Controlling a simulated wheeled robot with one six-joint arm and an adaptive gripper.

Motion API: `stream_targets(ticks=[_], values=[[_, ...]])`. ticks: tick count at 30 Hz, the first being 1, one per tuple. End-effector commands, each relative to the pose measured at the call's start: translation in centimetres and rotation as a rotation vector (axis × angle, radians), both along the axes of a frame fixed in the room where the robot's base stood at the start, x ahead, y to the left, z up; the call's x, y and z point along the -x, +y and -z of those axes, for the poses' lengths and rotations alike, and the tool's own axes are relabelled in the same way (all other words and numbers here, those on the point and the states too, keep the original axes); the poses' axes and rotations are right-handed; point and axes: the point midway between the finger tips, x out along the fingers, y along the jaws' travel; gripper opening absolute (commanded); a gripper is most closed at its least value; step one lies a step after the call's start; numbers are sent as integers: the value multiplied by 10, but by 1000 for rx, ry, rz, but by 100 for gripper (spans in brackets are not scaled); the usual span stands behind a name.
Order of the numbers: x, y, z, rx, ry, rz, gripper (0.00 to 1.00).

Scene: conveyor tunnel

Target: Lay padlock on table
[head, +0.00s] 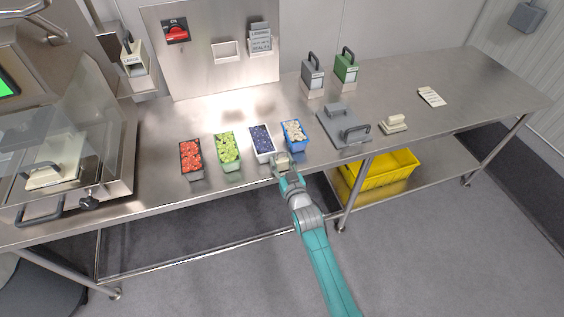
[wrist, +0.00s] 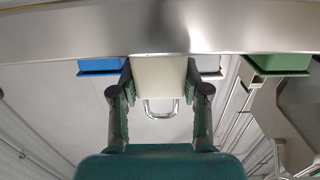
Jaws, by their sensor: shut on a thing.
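My gripper (head: 284,165) is at the front edge of the steel table (head: 230,190), just in front of the blueberry and blue trays. In the wrist view my gripper (wrist: 160,82) is shut on the padlock (wrist: 160,72), a cream block with a metal shackle hanging towards the camera. The padlock is between both fingers, and the table's metal edge (wrist: 60,35) runs across the top of that view. In the head view the padlock is mostly hidden by the gripper. I cannot tell whether it touches the table.
Trays of red fruit (head: 191,158), green fruit (head: 228,150), blueberries (head: 262,143) and a blue tray (head: 294,134) line the front. A grey plate with a handle (head: 343,124) and a cream block (head: 393,124) lie to the right.

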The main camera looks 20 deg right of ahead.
Motion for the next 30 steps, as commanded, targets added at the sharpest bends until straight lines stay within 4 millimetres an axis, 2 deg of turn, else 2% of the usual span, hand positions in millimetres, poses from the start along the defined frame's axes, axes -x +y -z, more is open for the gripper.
stream_targets(ticks=[4, 5, 6, 8, 20, 25, 30], values=[[0, 0, 2, 0, 1, 0, 0], [0, 0, 3, 0, 1, 0, 48], [0, 0, 3, 0, 1, 0, 58], [0, 0, 3, 0, 1, 0, 71], [3, 0, 0, 0, 0, 0, 71], [24, 0, 0, 0, 1, 0, 71], [56, 0, -2, 0, 2, 0, 71]])
